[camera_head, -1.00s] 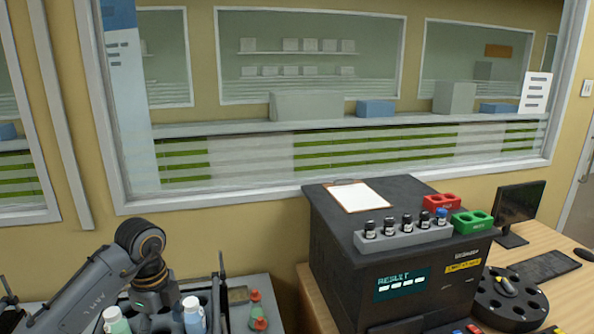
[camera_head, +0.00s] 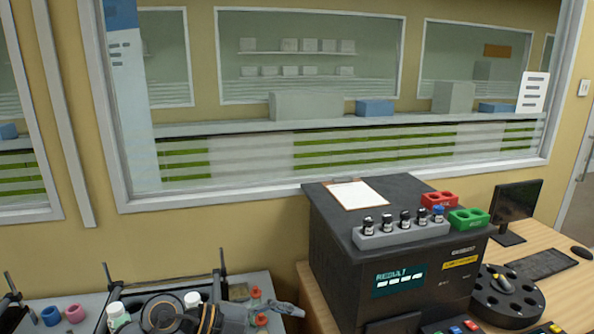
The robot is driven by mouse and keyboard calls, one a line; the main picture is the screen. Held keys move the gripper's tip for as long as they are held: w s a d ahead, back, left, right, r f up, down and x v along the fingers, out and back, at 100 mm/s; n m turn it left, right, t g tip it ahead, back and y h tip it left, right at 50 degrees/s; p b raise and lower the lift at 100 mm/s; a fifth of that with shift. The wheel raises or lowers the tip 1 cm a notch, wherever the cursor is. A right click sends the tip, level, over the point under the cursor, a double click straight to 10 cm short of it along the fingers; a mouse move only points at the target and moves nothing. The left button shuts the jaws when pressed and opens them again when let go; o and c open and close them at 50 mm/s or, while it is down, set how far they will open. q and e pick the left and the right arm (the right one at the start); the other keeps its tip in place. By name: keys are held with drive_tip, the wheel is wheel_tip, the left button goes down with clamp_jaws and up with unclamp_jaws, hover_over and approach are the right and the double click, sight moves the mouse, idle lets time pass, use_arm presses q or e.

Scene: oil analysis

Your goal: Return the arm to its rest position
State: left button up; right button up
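My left arm shows low in the head view, its dark ringed joint in front of a rack (camera_head: 237,292) with bottles. A grey part at the arm's right end, seemingly the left gripper (camera_head: 288,309), points right, past the rack's right edge. Its fingers are too small and blurred to tell whether they are open or shut, and I see nothing clearly held. My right gripper is not in view.
White-capped bottles (camera_head: 117,314) and red-topped items (camera_head: 261,320) stand around my arm. A black analyser (camera_head: 405,255) stands to the right, with a row of vials (camera_head: 404,218) on top. A monitor (camera_head: 518,203) and round black carousel (camera_head: 505,312) are farther right.

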use_arm(q)
wheel_tip(320, 180, up, 7)
drive_tip(key=d+n+t+h, duration=0.1)
drive_tip(key=d+t+h, duration=0.2)
drive_tip(key=h, duration=0.2)
drive_tip(key=w+a+r+n+t+y, duration=0.15)
drive_tip(key=a+r+n+t, duration=0.35)
drive_tip(key=a+n+t, duration=0.5)
drive_tip(key=s+a+f+n+t+y, duration=0.1)
drive_tip(key=s+a+f+n+y, duration=0.2)
drive_tip(key=a+f+n+y, duration=1.2)
drive_tip(key=s+d+f+m+g+y, duration=0.1)
drive_tip(key=s+d+f+g, duration=0.1)
drive_tip(key=s+f+g, duration=0.6)
drive_tip(key=s+d+f+g, duration=0.1)
drive_tip(key=s+f+g, duration=0.3)
drive_tip(key=s+f, duration=0.8)
drive_tip(key=s+f+g, duration=0.1)
drive_tip(key=s+f, duration=0.1)
drive_tip(key=f, duration=1)
drive_tip(key=s+f+g, duration=0.1)
drive_tip(key=s+f, duration=0.2)
drive_tip(key=f, duration=0.9)
drive_tip(key=s+a+f+m+g+b, duration=0.1)
drive_tip(key=s+a+f, duration=0.1)
drive_tip(key=s+f, duration=1.4)
drive_tip(key=shift+s+a+f, duration=0.2)
drive_tip(key=shift+a+f, duration=0.1)
drive_tip(key=shift+f, duration=0.3)
